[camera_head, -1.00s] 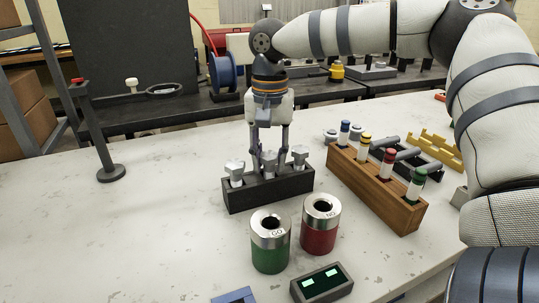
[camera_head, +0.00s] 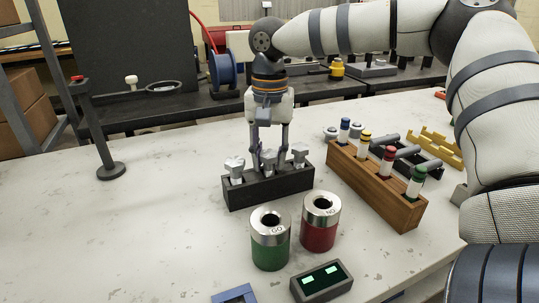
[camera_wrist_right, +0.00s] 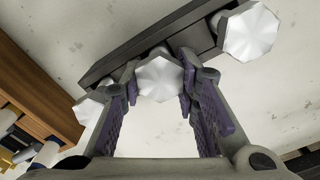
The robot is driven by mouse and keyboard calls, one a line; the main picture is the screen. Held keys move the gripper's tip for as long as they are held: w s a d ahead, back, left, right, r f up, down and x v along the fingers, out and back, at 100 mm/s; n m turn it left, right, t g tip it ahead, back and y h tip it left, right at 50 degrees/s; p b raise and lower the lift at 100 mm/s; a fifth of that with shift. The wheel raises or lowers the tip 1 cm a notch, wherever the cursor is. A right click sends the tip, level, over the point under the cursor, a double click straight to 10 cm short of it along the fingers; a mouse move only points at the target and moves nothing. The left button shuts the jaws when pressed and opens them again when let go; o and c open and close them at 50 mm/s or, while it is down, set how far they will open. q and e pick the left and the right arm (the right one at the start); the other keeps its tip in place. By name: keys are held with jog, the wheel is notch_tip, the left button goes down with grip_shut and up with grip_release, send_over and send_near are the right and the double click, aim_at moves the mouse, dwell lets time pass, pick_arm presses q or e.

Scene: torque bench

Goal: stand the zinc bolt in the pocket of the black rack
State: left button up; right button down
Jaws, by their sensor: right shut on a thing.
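The black rack (camera_head: 272,192) stands on the pale bench in the middle of the head view, and part of it also shows in the wrist view (camera_wrist_right: 105,65). My right gripper (camera_head: 268,156) points down over the rack's middle and is shut on a silvery zinc bolt (camera_wrist_right: 159,77), one finger on each side of its faceted head. The held bolt is upright at the middle pocket; its lower end is hidden, so I cannot tell how deep it sits. Similar bolts stand at the rack's left (camera_head: 235,168) and right (camera_head: 300,153) ends. My left gripper is not in view.
A wooden rack (camera_head: 375,188) with several colour-banded pieces stands to the right. A green can (camera_head: 270,247) and a red can (camera_head: 320,232) stand in front, with a small display box (camera_head: 321,281) nearer. The bench's left part is clear around a dark post (camera_head: 99,135).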

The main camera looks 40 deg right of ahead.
dwell(0.3)
jog(key=c, duration=1.2)
grip_release()
jog(key=shift+o, duration=0.2)
notch_tip(320, 180, up, 12)
